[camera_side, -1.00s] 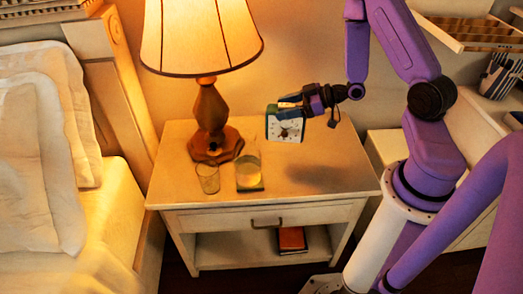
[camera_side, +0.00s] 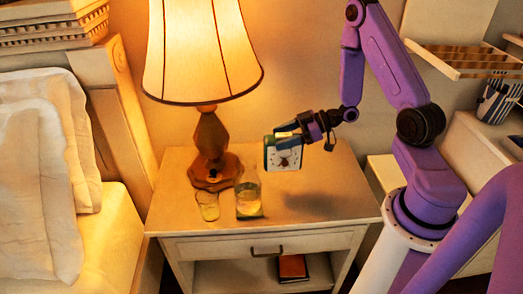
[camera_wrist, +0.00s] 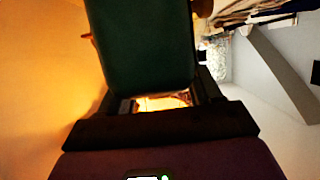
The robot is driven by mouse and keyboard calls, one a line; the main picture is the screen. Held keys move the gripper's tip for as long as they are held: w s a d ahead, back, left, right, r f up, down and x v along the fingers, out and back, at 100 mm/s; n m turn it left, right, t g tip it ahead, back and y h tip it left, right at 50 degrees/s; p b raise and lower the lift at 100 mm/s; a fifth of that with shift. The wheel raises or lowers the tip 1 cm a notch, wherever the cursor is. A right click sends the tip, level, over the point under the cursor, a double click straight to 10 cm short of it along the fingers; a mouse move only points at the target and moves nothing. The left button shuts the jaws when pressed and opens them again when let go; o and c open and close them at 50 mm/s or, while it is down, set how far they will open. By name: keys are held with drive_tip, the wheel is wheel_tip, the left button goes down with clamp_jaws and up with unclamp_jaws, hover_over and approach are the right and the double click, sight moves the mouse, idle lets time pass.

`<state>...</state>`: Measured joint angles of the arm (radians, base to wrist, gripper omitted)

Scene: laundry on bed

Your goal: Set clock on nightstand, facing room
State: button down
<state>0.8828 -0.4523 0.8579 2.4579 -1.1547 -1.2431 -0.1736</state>
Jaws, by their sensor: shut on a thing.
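The clock (camera_side: 284,156) is a small green box with a white face. In the side view its face is turned toward the camera, and it is roughly upright. My gripper (camera_side: 297,133) is shut on its upper part from the right. The clock is held above the nightstand (camera_side: 335,208), with a shadow on the top to its lower right. In the wrist view, the clock's dark green side (camera_wrist: 142,45) fills the space between the fingers, and its face is hidden there.
A lit lamp (camera_side: 210,155) stands at the back left of the nightstand. A small glass (camera_side: 207,206) and a larger glass (camera_side: 249,197) stand in front of it. The right part of the top is clear. A bed (camera_side: 60,200) is at left. A book (camera_side: 292,267) lies on the lower shelf.

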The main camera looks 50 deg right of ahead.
drive_tip(key=w+d+f, duration=0.1)
drive_tip(key=w+f, duration=0.9)
drive_tip(key=f, duration=0.1)
drive_tip(key=shift+d, duration=0.25)
drive_tip(key=shift+f, duration=0.2)
drive_tip(key=shift+c, duration=1)
unclamp_jaws()
